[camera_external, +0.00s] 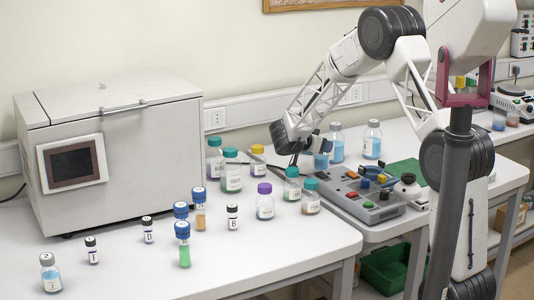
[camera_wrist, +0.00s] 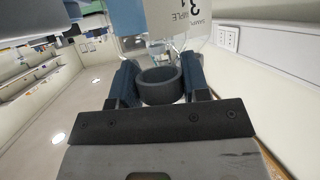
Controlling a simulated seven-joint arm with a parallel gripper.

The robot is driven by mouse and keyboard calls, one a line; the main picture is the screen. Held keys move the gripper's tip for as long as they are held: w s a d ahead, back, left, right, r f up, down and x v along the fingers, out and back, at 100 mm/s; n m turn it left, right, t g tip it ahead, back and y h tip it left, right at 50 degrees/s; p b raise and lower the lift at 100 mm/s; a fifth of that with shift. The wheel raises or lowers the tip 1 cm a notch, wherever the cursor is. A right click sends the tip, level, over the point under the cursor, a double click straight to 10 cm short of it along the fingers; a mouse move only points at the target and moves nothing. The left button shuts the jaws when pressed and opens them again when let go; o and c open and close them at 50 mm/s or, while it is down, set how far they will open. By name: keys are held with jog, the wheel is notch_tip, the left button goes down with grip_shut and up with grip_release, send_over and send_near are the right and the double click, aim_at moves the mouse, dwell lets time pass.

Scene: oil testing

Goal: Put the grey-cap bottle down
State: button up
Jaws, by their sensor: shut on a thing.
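In the wrist view my gripper (camera_wrist: 160,78) is shut on the grey-cap bottle, with one finger on each side of its dark grey cap (camera_wrist: 161,86). The bottle's clear glass and white label (camera_wrist: 186,14) reach toward the top edge of that view. In the external view my gripper (camera_external: 311,145) is over the back of the bench, near the right end of the white table. The held bottle is mostly hidden there by the gripper and cannot be clearly told from the blue-liquid bottles behind it. I cannot tell whether its base touches a surface.
Two grey-cap bottles with blue liquid (camera_external: 336,146) (camera_external: 373,141) stand behind. Teal-cap bottles (camera_external: 292,186), a purple-cap bottle (camera_external: 265,204) and small vials stand on the white table. The table's front middle (camera_external: 290,245) is clear.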

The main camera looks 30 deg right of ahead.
jog(key=shift+f, duration=0.55)
jog(key=shift+f, duration=0.1)
jog(key=o, duration=1.2)
jog(key=shift+v, duration=6)
